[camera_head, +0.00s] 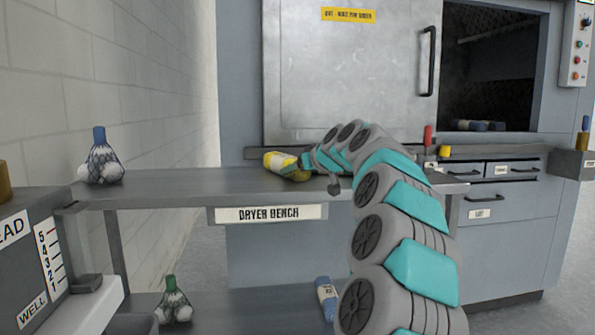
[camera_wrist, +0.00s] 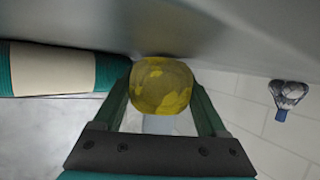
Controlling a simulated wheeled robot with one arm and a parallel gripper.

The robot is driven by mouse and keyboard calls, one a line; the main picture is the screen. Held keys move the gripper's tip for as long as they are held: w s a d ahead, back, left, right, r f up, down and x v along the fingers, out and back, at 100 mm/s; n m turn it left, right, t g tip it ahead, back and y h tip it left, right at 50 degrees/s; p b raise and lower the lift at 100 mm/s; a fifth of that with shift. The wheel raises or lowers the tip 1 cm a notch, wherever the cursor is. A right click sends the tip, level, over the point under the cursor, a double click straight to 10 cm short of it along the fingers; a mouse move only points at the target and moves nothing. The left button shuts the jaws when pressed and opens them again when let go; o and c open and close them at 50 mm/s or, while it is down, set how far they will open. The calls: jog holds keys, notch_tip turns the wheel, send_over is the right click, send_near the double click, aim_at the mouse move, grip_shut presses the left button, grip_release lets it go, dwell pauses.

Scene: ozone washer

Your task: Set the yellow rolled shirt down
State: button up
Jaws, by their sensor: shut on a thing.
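The yellow rolled shirt (camera_head: 276,162) has a pale band and is at the back of the dryer bench (camera_head: 190,187), close to its top. I cannot tell whether it touches the bench. My gripper (camera_head: 298,166) is at the right end of the roll, with my arm reaching in from the lower right. In the wrist view the yellow roll (camera_wrist: 162,84) shows end-on between the two fingers of my gripper (camera_wrist: 161,92), which is shut on it. The far end of the roll is hidden there.
A blue-topped net bag (camera_head: 103,160) stands on the bench's left end. A green-topped net bag (camera_head: 173,302) and a blue roll (camera_head: 326,296) are on the lower shelf. A teal roll with a cream band (camera_wrist: 62,70) lies left in the wrist view. The bench between bag and yellow roll is clear.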

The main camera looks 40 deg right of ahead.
jog(key=shift+f, duration=0.15)
jog(key=o, duration=1.5)
jog(key=shift+r, duration=0.25)
jog(key=v, duration=1.2)
jog(key=shift+d+f+b, duration=0.1)
jog(key=shift+f+b, duration=0.05)
jog(key=shift+b, duration=0.25)
